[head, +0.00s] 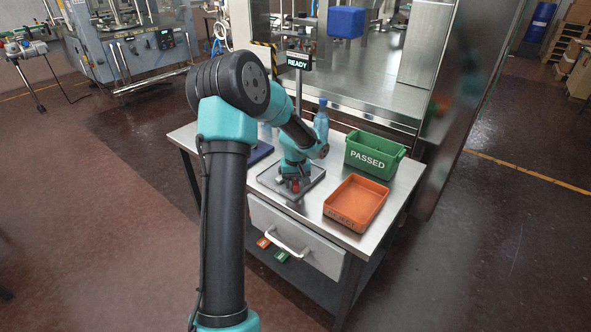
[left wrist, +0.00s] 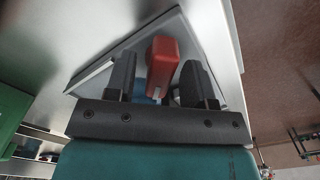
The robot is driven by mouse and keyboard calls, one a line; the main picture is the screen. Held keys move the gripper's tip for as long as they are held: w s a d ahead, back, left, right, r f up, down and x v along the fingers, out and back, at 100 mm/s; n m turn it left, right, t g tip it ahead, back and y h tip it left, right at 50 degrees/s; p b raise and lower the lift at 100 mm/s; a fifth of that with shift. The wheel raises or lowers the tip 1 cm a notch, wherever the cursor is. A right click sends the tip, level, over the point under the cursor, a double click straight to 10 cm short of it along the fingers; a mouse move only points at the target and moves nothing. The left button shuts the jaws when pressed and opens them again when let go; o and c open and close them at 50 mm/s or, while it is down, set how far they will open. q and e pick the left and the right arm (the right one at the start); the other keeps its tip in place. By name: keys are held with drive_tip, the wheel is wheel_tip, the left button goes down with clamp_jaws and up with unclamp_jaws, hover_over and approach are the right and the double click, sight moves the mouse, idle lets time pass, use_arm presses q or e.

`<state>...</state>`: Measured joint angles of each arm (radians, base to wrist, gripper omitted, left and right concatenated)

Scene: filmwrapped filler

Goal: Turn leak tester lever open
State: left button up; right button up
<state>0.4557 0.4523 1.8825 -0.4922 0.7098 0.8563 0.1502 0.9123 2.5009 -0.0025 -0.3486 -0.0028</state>
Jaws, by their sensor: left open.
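The leak tester has a grey tray-like base (head: 313,185) on the steel table, and a sign reading READY (head: 299,62) stands on a post behind it. A red lever (head: 296,187) shows low at the tester, mostly covered by my gripper. My left gripper (head: 292,182) points down over the base. In the left wrist view the red lever (left wrist: 163,58) lies between its two dark fingers (left wrist: 158,77), with gaps at the sides. The fingers are open. My right gripper is not in view.
A green bin marked PASSED (head: 375,157) and an orange tray (head: 356,203) stand to the right on the steel table (head: 400,190). A blue bottle (head: 321,118) stands behind the tester. A drawer with a white handle (head: 288,244) is below the front edge.

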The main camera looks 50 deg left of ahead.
sight(295, 181)
use_arm(q)
wheel_tip(295, 181, up, 17)
drive_tip(key=shift+r, duration=0.15)
idle(0.5)
